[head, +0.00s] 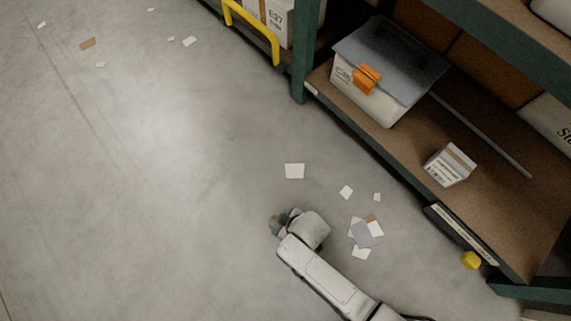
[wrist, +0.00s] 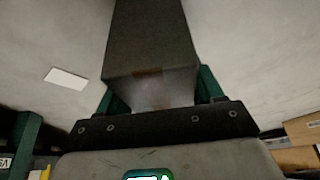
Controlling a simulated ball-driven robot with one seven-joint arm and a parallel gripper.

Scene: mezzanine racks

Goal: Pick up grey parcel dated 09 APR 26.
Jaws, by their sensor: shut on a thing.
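In the wrist view a grey box-shaped parcel (wrist: 152,40) with a small brown tape patch sits between the green fingers of my gripper (wrist: 160,92). The gripper is shut on it. No date shows on the visible faces. In the head view my gripper (head: 277,225) is over the open floor, left of the rack, and its wrist hides most of it; the held parcel cannot be made out there. Another small parcel (head: 449,166), pale grey with brown tape and a printed label, stands on the rack shelf; its print is too small to read.
A white bin with a grey lid and orange clip (head: 367,79) stands on the brown shelf (head: 490,215). A green rack post (head: 299,60) and yellow rail (head: 252,30) border the floor. Loose papers (head: 294,171) lie near my arm. The floor at left is mostly clear.

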